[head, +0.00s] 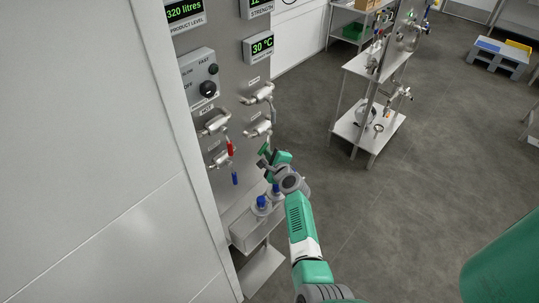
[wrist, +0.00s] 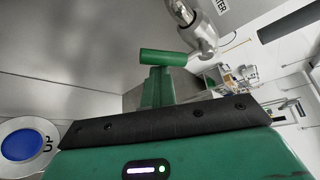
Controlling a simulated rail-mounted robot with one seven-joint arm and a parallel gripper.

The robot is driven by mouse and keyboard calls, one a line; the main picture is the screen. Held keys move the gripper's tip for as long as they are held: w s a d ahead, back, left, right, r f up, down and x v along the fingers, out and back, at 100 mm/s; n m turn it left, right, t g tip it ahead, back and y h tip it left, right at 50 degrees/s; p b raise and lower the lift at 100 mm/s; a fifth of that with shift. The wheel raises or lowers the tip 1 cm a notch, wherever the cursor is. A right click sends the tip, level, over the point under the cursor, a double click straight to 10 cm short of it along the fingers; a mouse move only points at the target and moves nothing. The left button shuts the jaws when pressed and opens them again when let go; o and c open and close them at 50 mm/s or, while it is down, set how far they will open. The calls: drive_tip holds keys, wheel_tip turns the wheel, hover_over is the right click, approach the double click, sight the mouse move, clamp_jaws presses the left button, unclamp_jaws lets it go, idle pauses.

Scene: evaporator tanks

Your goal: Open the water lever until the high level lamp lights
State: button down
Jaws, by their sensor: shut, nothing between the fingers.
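The water lever has a green handle (head: 264,148) hanging at the lower right of the steel panel in the head view. In the wrist view the green handle (wrist: 168,57) lies sideways beside its silver valve body (wrist: 203,42), near a partly cut-off label ending in "TER". My gripper (head: 271,158) is shut and empty, close to the handle. In the wrist view its green fingers (wrist: 158,85) reach up to the handle; whether they touch it I cannot tell. No high level lamp can be made out in either view.
Other valves with red (head: 230,148) and blue (head: 235,178) handles sit left on the panel. A blue UP button (wrist: 18,145) shows in the wrist view. A steel trolley (head: 370,100) stands right; open floor lies between.

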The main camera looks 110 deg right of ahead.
idle(0.3)
wheel_tip(320, 180, down, 4)
drive_tip(key=s+b, duration=0.1)
drive_tip(key=b, duration=0.4)
drive_tip(key=s+a+r+p, duration=0.3)
drive_tip(key=a+r, duration=0.2)
drive_tip(key=a, duration=0.3)
drive_tip(key=shift+s+a+p, duration=0.15)
drive_tip(key=shift+s+p, duration=0.1)
drive_tip(key=shift+p, duration=0.15)
